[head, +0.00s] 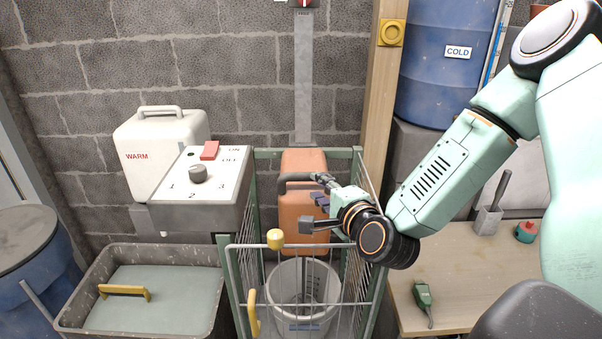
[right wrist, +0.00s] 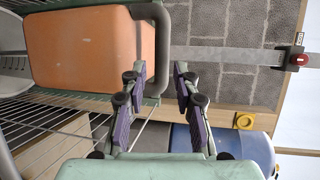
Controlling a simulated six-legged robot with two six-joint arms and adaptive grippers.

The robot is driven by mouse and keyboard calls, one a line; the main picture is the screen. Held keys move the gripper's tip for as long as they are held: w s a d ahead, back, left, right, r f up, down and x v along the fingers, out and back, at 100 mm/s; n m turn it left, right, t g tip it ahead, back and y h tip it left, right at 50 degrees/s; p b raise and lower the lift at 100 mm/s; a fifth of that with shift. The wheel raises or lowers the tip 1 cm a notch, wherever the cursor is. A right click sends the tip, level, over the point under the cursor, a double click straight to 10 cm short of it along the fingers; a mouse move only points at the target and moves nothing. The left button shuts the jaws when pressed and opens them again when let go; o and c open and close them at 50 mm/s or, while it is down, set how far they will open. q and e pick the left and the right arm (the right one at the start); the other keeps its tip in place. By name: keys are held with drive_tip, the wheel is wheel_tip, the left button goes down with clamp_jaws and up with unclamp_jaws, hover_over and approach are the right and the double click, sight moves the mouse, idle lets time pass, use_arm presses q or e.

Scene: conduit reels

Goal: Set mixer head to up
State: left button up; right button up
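The mixer head (head: 294,210) is an orange block with a dark handle bar across its front. It stands low on a grey upright rail (head: 303,80), just above a pale bucket (head: 302,290) inside a wire cage. It also shows in the right wrist view (right wrist: 85,45), with its handle (right wrist: 164,30) running along one side. My right gripper (head: 313,203) is open in front of the mixer head, close to the handle. In the right wrist view its fingertips (right wrist: 160,68) are spread, with the handle's end between or just beyond them; contact cannot be told. My left gripper is out of view.
The cage's front gate (head: 300,247) has yellow grips. A control box (head: 200,190) with a knob and red switch stands left, above a grey trough (head: 190,254). A wooden post (head: 381,100) and bench (head: 470,262) with a green tool (head: 423,295) are right.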

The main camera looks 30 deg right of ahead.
sight(309, 176)
drive_tip(key=shift+w+a, duration=0.1)
drive_tip(key=shift+w, duration=0.25)
drive_tip(key=b+x, duration=0.1)
drive_tip(key=x, duration=0.5)
drive_tip(key=shift+w+b, duration=0.1)
drive_tip(key=shift+b, duration=0.3)
drive_tip(key=shift+w, duration=0.15)
drive_tip(key=shift+s+d+r, duration=0.25)
drive_tip(key=shift+s, duration=0.1)
drive_tip(key=shift+w+a+f, duration=0.15)
drive_tip(key=shift+w+f, duration=0.05)
drive_tip(key=shift+w, duration=0.2)
drive_tip(key=shift+c, duration=1.7)
drive_tip(key=shift+s, duration=0.15)
clamp_jaws()
